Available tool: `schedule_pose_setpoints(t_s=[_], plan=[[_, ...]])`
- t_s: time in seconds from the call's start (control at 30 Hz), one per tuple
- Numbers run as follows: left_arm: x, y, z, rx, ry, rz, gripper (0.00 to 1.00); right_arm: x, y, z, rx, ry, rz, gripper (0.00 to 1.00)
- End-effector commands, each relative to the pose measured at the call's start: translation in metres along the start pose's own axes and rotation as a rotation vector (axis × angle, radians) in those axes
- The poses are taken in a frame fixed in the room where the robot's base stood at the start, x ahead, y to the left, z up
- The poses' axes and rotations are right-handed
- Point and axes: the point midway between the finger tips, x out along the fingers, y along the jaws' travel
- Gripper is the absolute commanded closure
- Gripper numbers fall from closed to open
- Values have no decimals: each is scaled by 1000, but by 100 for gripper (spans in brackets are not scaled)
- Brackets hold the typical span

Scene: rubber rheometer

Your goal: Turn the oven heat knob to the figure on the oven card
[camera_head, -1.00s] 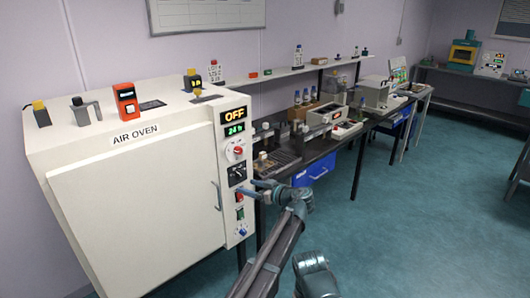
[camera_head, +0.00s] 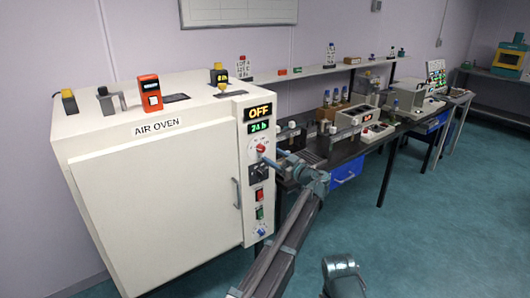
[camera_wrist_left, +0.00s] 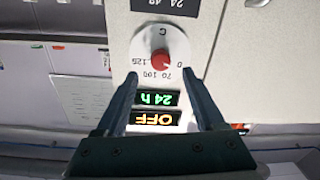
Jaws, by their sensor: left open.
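The white air oven (camera_head: 150,185) stands at the left in the head view, its control panel on the right of its front. The red heat knob (camera_head: 261,148) sits on a white dial below the green 24 h display; it also shows in the left wrist view (camera_wrist_left: 160,61), upside down, with figures 0, 70, 100 and 125. Its exact setting is too small to tell. My left gripper (camera_wrist_left: 160,76) is open, its fingers pointing at the dial on either side of the knob's line; contact cannot be told. I cannot make out a readable oven card.
The OFF display (camera_head: 260,111) is above. A black dial (camera_head: 258,170), red switch (camera_head: 259,194) and blue knob (camera_head: 261,232) lie below. The oven handle (camera_head: 237,193) stands out beside the panel. A dark bench (camera_head: 340,153) with instruments is at the right; the floor is clear.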

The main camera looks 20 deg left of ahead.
Motion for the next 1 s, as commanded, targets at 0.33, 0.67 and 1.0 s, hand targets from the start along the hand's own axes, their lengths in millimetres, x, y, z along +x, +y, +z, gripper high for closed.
schedule_pose_setpoints(t_s=[0.33, 0.67, 1.0], plan=[[51, 1, 0, 0, 0, -1, 29, 0, 0, 0, 0, 0, 0, 100], [60, 0, 0, 0, 0, -1, 29, 0, 0, 0, 0, 0, 0, 100], [59, 0, 0, 0, 0, 0, 67, 0, 0, 0, 0, 0, 0, 100]])
